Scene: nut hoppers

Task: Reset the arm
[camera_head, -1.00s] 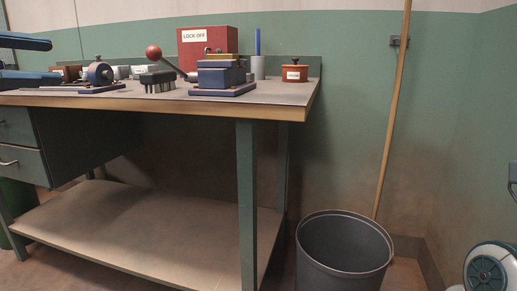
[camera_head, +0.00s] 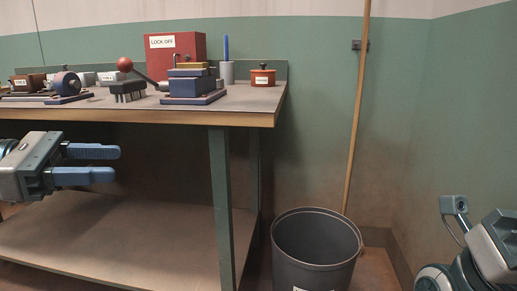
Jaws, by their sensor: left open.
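My left gripper (camera_head: 114,164) reaches in from the left edge, its two blue fingers pointing right with a gap between them. It is open and empty. It shows in front of the workbench, lower in the picture than the benchtop (camera_head: 240,104) and over the dark space above the lower shelf. Part of my right arm (camera_head: 492,250) shows at the bottom right corner. Its gripper fingers are not in view.
On the bench stand a red LOCK OFF box (camera_head: 190,45), a red-knobbed lever (camera_head: 125,65), a blue block fixture (camera_head: 193,86), a grey cup (camera_head: 227,72) and a red pot (camera_head: 263,79). A bin (camera_head: 315,250) and a leaning pole (camera_head: 356,120) stand right.

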